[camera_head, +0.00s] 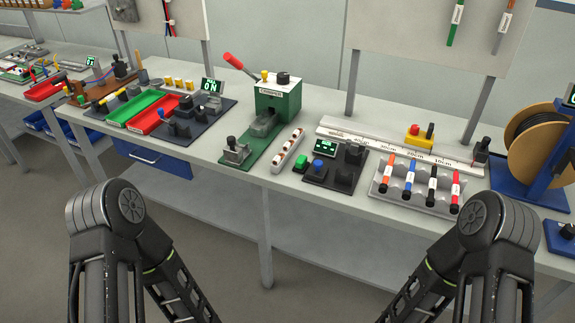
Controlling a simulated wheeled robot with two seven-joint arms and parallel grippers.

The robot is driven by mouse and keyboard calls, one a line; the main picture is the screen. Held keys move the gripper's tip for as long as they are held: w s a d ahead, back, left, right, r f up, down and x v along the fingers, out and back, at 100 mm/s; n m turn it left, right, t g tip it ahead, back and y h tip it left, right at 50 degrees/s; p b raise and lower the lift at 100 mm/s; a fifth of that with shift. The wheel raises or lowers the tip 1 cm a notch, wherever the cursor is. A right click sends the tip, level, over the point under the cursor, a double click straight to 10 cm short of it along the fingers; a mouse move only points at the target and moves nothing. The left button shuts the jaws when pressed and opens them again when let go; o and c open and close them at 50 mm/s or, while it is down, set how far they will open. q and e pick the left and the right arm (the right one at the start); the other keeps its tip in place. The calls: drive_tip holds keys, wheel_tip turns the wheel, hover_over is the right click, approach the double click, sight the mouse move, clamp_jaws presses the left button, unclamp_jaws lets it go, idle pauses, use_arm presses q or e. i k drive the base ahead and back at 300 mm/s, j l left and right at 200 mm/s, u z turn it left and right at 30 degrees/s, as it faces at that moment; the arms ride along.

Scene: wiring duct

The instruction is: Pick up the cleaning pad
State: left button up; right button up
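I cannot make out a cleaning pad for sure among the small items on the bench. My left arm comes in at the lower left and my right arm at the lower right. Both forearms run down out of the bottom of the view, in front of the bench. Neither gripper is in view.
The long grey bench (225,148) holds a green press (279,100) with a red lever, a green tray (142,109), a red tray (153,121), a marker rack (400,196), a long ruler (345,133) and a cable spool (532,150). A blue drawer (150,158) hangs below.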

sight(301, 167)
drive_tip(key=i+u, duration=0.2)
drive_tip(key=u, duration=0.15)
drive_tip(key=i+u, duration=0.2)
drive_tip(key=u, duration=0.2)
drive_tip(key=i+u, duration=0.2)
drive_tip(key=u, duration=0.15)
